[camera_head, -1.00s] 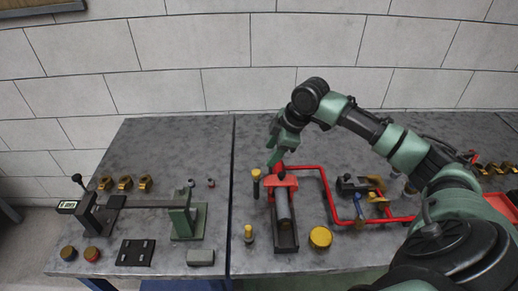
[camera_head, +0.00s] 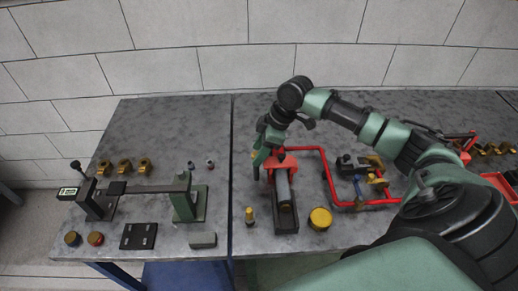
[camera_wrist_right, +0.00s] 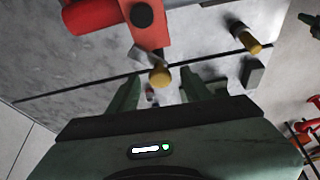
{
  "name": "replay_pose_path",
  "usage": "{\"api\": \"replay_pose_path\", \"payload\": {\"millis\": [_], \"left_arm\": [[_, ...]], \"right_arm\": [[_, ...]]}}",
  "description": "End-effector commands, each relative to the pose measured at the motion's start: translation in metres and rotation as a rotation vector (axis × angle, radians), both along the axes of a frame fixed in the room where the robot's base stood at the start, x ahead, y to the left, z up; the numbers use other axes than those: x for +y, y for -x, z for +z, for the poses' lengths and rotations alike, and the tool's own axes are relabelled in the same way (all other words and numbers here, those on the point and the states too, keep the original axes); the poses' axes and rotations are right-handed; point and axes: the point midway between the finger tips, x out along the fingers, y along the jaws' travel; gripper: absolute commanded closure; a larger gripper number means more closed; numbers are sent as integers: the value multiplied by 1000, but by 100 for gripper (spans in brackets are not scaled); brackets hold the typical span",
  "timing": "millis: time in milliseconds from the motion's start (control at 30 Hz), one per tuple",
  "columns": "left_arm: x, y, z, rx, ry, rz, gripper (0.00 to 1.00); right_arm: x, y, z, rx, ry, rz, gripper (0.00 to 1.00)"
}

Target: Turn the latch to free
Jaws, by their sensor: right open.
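The latch shows in the right wrist view as a short metal lever with a yellow knob (camera_wrist_right: 160,76), beside a red block with a black round cap (camera_wrist_right: 142,15). In the head view, only a bit of its yellow top (camera_head: 253,155) shows, left of my right gripper (camera_head: 261,166). The red clamp (camera_head: 284,161) holds a grey cylinder (camera_head: 283,187) over a dark tray. My right gripper is open, and in the wrist view its fingertips (camera_wrist_right: 160,86) lie either side of the knob. I cannot tell whether they touch it. My left gripper is out of view.
A red pipe loop (camera_head: 325,165) runs behind and right of the clamp. A small yellow-topped post (camera_head: 249,216) and a yellow cap (camera_head: 320,218) stand near the front edge. A green stand (camera_head: 185,206) with a long bar is on the left table. The back wall is clear.

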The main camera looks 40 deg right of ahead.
Motion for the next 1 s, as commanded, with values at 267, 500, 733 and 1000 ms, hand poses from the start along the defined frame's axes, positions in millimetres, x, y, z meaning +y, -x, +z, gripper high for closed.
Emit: {"api": "replay_pose_path", "payload": {"millis": [267, 500, 733, 1000], "left_arm": [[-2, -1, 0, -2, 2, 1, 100], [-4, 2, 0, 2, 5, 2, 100], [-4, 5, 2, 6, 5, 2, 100], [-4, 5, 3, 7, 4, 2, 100]], "right_arm": [[0, 0, 0, 0, 0, 0, 90], [0, 0, 0, 0, 0, 5, 100], [0, -1, 1, 1, -2, 70, 100], [0, -3, 1, -1, -3, 264, 100]]}}
